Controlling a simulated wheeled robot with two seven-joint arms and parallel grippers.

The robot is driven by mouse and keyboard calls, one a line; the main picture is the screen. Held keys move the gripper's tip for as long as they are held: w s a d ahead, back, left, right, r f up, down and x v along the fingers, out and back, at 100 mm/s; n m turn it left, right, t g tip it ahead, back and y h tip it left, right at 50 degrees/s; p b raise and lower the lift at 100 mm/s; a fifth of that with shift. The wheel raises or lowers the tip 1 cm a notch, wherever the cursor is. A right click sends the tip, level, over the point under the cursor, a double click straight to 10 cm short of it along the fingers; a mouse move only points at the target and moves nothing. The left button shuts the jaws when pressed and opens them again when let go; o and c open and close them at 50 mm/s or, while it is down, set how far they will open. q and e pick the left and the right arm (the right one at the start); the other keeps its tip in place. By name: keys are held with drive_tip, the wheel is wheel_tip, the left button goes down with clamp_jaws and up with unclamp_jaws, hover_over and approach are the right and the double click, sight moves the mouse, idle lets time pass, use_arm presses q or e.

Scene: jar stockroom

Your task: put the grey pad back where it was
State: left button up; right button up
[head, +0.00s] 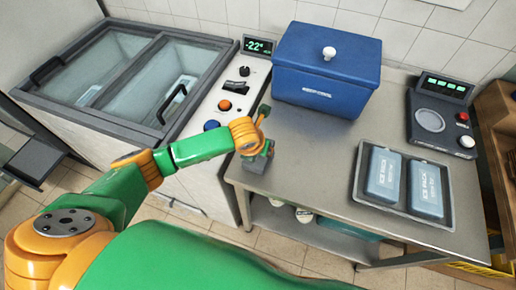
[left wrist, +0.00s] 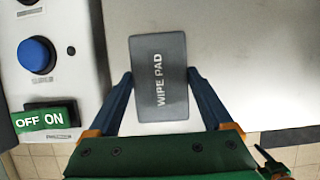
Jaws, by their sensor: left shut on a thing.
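The grey pad (left wrist: 158,100), a dark rounded block lettered "WIPE PAD", lies between the two blue fingers of my left gripper (left wrist: 160,74) in the left wrist view. The fingers are shut on its long sides. In the head view my left gripper (head: 258,158) is over the front left corner of the steel counter (head: 300,150), beside the freezer's control panel. There the pad is mostly hidden by the gripper. I cannot tell whether the pad touches the counter. My right gripper is in neither view.
A blue lidded box (head: 325,75) stands at the counter's back. A tray (head: 358,205) with two ice packs (head: 384,175) lies on the right, near a scale-like device (head: 440,125). The freezer (head: 120,75) is left, its panel carrying a blue button (left wrist: 36,55). The counter's middle is clear.

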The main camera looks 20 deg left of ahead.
use_arm(q)
drive_tip(key=shift+w+d+f, duration=0.1)
drive_tip(key=shift+f, duration=0.05)
drive_tip(key=o, duration=1.1)
drive_tip(key=p+v, duration=0.1)
drive_tip(key=v, duration=1.1)
drive_tip(key=shift+r, duration=0.25)
